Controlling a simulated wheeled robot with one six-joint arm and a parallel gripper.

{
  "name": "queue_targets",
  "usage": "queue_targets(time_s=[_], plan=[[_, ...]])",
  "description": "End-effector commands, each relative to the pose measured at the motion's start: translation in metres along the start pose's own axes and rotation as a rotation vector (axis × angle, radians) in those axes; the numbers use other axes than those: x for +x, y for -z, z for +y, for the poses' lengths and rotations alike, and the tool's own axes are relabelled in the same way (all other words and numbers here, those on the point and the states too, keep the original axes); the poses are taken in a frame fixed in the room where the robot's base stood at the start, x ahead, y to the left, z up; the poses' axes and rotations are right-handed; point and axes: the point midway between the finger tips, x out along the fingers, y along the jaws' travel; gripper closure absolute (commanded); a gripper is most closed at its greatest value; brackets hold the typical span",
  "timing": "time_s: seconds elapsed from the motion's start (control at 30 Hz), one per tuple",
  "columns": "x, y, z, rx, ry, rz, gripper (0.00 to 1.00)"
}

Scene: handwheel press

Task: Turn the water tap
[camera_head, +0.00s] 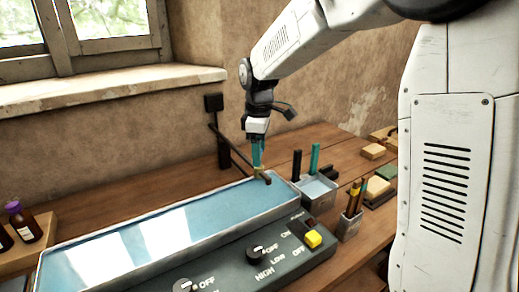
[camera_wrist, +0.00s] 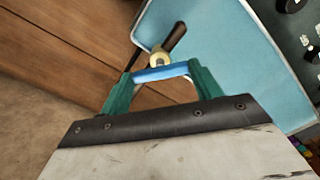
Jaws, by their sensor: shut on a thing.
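The water tap has a dark upright body (camera_head: 223,150) by the wall and a long thin dark arm (camera_head: 232,149) reaching over the basin. Near the arm's end are a brass-coloured collar and a short dark end piece (camera_head: 266,179). In the wrist view the brass collar (camera_wrist: 159,60) and dark end piece (camera_wrist: 175,37) lie just past my fingertips. My gripper (camera_head: 258,166) has teal fingers, points down at the tap's end and is shut on it. In the wrist view my gripper (camera_wrist: 160,73) partly hides the exact contact.
A long basin of blue water (camera_head: 180,235) lies below. A control panel (camera_head: 240,262) with knobs and a yellow button (camera_head: 313,239) runs along its front. A small tray (camera_head: 318,190) and a cup of brushes (camera_head: 350,226) stand right. Purple-capped bottles (camera_head: 24,222) stand left.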

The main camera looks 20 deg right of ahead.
Motion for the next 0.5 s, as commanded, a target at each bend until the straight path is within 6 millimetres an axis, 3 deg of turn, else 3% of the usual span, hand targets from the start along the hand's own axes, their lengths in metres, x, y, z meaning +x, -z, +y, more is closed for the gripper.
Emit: queue_targets(time_s=[0.5], plan=[[-0.0012,0.0002,0.0009,0.377,-0.003,0.002,0.59]])
